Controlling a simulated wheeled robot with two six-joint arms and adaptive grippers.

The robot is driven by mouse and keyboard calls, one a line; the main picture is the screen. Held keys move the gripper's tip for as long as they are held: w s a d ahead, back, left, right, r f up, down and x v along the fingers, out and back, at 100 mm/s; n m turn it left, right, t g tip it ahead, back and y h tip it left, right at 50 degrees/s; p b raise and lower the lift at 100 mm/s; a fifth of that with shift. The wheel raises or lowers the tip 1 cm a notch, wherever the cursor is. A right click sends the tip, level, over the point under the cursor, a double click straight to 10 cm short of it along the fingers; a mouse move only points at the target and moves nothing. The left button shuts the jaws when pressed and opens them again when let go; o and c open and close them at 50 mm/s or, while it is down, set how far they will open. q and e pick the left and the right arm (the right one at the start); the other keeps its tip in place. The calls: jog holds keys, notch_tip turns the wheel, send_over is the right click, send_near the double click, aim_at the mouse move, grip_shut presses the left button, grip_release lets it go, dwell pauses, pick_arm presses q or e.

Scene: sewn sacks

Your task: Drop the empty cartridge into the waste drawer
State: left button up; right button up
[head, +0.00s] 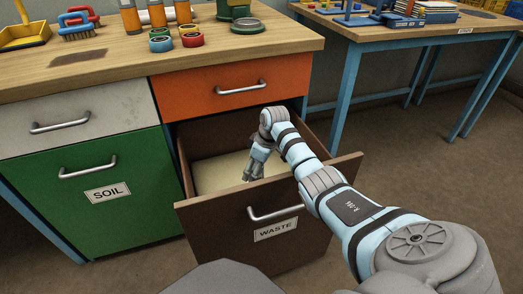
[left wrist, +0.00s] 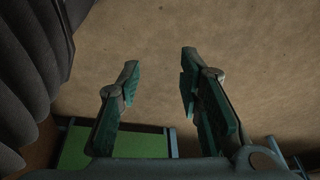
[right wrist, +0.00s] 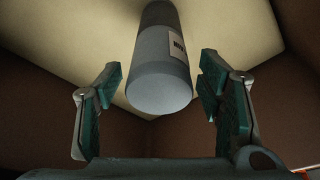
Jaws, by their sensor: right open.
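The waste drawer (head: 215,225), brown with a WASTE label, stands pulled open in the head view. My right gripper (head: 255,176) is inside it, pointing down over the pale drawer floor. In the right wrist view a grey cylindrical cartridge (right wrist: 158,80) with a small label shows between and beyond the open fingers of my right gripper (right wrist: 160,88); neither finger touches it. Whether it rests on the drawer floor I cannot tell. It is hidden in the head view. My left gripper (left wrist: 157,78) is open and empty above the brown floor, outside the head view.
An orange drawer (head: 230,85) is shut above the waste drawer. A green SOIL drawer (head: 95,190) is shut at left. The wooden worktop (head: 140,75) holds orange cylinders, coloured rings and brushes. A second table (head: 400,30) stands at the back right.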

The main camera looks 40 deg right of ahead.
jog(key=p+v, duration=0.2)
jog(key=v, duration=0.3)
jog(key=shift+r+p, duration=0.1)
jog(key=shift+p, duration=0.2)
jog(key=p+v, duration=0.2)
jog(key=v, duration=0.2)
jog(key=shift+d+r, duration=0.1)
jog(key=shift+r, duration=0.15)
pick_arm(q)
jog(key=s+a+f, duration=0.2)
jog(key=s+f, duration=0.4)
jog(key=shift+n, duration=0.3)
pick_arm(e)
jog(key=shift+s+r, duration=0.15)
jog(key=shift+r, duration=0.15)
pick_arm(q)
jog(key=shift+p, duration=0.3)
